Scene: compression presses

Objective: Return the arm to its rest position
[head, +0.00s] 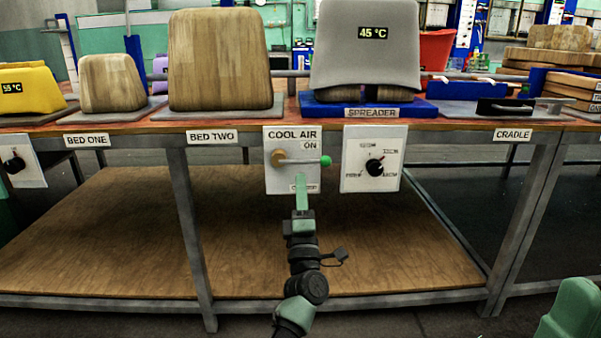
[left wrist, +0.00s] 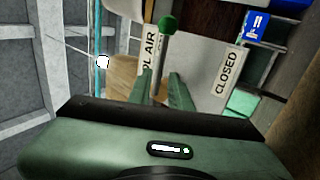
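My left gripper (head: 302,180) is in front of the cool air panel (head: 272,181), just below its lever (head: 302,161). The lever lies level, its green knob (head: 325,161) to the right of a wooden hub (head: 278,157). "ON" is printed above the lever, and a lower label is partly hidden by my fingers. In the left wrist view my left gripper (left wrist: 158,92) has its fingers apart, with the lever rod (left wrist: 160,62) showing between or just beyond them; contact cannot be told. No right gripper fingers show.
The bench (head: 240,126) carries wooden blocks (head: 219,60), a yellow block (head: 28,88) and a grey press block (head: 365,50) on a blue spreader base. A dial panel (head: 373,160) is right of the lever. Open floor lies before the lower shelf (head: 110,230).

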